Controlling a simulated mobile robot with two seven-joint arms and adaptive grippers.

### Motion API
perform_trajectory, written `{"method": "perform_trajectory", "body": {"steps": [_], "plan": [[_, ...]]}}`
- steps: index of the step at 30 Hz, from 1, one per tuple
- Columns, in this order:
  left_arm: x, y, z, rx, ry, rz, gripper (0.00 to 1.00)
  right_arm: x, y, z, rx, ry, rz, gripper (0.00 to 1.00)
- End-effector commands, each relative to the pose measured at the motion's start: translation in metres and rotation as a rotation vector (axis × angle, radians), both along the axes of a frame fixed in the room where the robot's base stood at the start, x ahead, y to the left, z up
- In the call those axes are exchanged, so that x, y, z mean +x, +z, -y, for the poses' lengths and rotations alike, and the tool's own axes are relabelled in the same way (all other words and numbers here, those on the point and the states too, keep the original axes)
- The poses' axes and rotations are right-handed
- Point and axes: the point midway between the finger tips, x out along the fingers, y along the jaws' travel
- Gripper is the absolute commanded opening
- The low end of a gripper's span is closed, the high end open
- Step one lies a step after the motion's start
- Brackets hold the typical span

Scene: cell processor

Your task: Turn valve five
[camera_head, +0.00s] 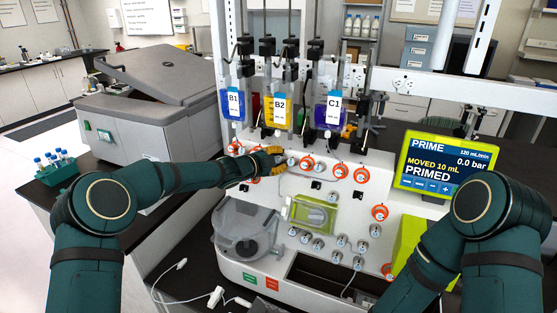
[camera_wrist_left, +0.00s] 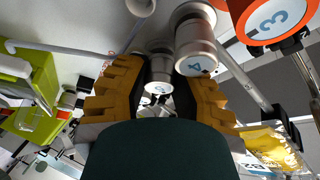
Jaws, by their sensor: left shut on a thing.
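My left gripper (camera_head: 272,156) reaches the upper row of valves on the front of the white cell processor (camera_head: 240,262). In the left wrist view its yellow fingers (camera_wrist_left: 158,78) are shut around a small grey-white knob (camera_wrist_left: 160,67). The knob's label looks like a 5 but is too small to be sure. A white knob marked 4 (camera_wrist_left: 196,45) stands beside it, outside the fingers. An orange-ringed valve marked 3 (camera_wrist_left: 277,17) is farther right. In the head view the held knob is hidden by my gripper. My right gripper is out of view.
Bags B1 (camera_head: 233,103), B2 (camera_head: 278,105) and C1 (camera_head: 333,107) hang above the valves. A green-framed unit (camera_head: 314,211) sits below them. The screen (camera_head: 443,165) reads PRIME, 0.0 bar, MOVED 10 mL, PRIMED. A grey centrifuge-like machine (camera_head: 150,130) stands at left.

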Motion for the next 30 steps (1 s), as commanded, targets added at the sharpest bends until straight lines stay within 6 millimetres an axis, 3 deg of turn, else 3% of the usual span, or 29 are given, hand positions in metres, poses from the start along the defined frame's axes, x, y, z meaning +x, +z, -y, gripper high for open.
{"method": "perform_trajectory", "body": {"steps": [30], "plan": [[0.0001,0.0021,0.0011,0.029,-0.016,0.016,0.00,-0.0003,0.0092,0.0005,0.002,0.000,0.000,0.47]]}}
